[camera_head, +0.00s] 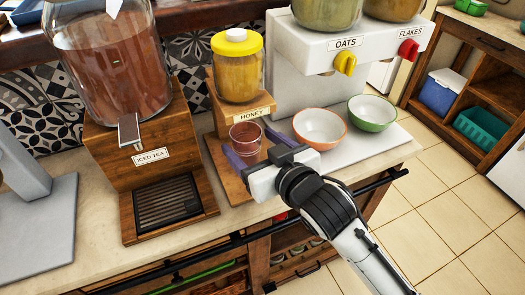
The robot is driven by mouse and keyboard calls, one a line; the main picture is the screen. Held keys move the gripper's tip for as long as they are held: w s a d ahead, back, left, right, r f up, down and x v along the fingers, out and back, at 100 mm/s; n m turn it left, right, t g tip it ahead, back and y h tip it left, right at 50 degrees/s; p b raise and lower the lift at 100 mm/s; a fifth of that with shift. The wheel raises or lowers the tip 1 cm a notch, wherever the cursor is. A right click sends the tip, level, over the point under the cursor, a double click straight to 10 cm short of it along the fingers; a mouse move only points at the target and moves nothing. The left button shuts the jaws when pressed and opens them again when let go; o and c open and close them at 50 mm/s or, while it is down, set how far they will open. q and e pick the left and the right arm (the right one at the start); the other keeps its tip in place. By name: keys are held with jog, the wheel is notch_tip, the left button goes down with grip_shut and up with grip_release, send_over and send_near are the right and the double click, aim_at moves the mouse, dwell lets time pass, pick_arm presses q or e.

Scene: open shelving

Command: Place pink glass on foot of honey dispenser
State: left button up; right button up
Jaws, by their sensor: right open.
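The honey dispenser (238,68) has a yellow lid, a jar of honey and a wooden stand labelled HONEY. Its wooden foot (234,188) extends forward on the counter. The pink glass (246,136) is see-through, upright, and appears to stand on this foot, below the label. My right gripper (246,141) reaches in from the lower right. Its purple fingers are open, one on each side of the glass; whether they touch it I cannot tell. The gripper partly hides the foot and the glass's lower part. My left gripper is not in view.
The iced tea dispenser (145,158) stands to the left. An orange bowl (320,128) and a green bowl (372,113) stand to the right under the oats and flakes dispenser (300,62). A black rail (235,240) runs along the counter's front.

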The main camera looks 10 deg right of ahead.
jog(key=v, duration=0.5)
dwell(2.2)
